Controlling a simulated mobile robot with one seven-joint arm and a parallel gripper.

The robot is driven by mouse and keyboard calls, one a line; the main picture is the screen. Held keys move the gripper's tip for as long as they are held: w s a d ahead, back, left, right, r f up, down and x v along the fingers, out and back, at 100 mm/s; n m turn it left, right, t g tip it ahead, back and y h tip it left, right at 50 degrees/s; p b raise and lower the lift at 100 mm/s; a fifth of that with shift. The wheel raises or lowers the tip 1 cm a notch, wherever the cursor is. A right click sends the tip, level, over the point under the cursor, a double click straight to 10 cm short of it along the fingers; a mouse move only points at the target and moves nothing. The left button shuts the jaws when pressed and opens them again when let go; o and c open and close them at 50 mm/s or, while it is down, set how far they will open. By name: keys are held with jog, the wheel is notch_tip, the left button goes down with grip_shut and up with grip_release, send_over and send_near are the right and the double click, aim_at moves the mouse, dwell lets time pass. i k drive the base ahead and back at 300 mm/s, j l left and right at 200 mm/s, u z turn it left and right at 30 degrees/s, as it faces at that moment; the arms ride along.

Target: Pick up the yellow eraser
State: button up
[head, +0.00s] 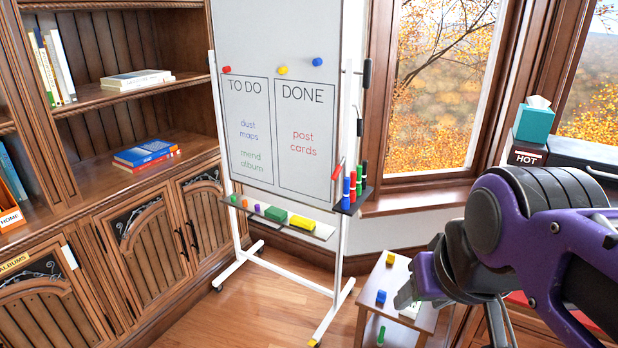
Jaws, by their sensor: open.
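A smaller yellow block (390,259) is on the small wooden table at the lower right. My gripper (420,272) is open at the lower right, in front of that table. It is well to the right of the tray and touches neither yellow block. My purple arm hides part of the table.
The whiteboard (285,130) stands on a white wheeled frame. A dark holder with several markers (355,188) sticks out at its right edge. The small table (368,310) also bears a blue block (381,296). Wooden cabinets (150,225) line the left; open floor (262,310) lies between.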

aim_at(307, 225)
jog(key=i+j+u, duration=0.25)
jog(key=u, duration=0.15)
jog(key=i+j+u, duration=0.25)
jog(key=u, duration=0.15)
jog(key=i+j+u, duration=0.1)
jog(key=i+u, duration=0.35)
jog(key=i+j+u, duration=0.1)
jog(key=i, duration=0.35)
jog(key=i+j+u, duration=0.15)
jog(key=i, duration=0.25)
jog(key=i+z, duration=0.2)
jog(key=z, duration=0.2)
jog(key=i+z, duration=0.2)
jog(key=z, duration=0.2)
jog(key=i+j+z, duration=0.15)
jog(key=z, duration=0.25)
jog(key=i+z, duration=0.15)
jog(key=z, duration=0.2)
jog(key=i+j+z, duration=0.15)
jog(key=z, duration=0.25)
jog(key=i+j+z, duration=0.1)
jog(key=z, duration=0.25)
jog(key=k+z, duration=0.35)
jog(key=i+j, duration=0.2)
jog(key=i, duration=0.15)
jog(key=i+j+u, duration=0.1)
jog(key=i, duration=0.25)
jog(key=j, duration=0.1)
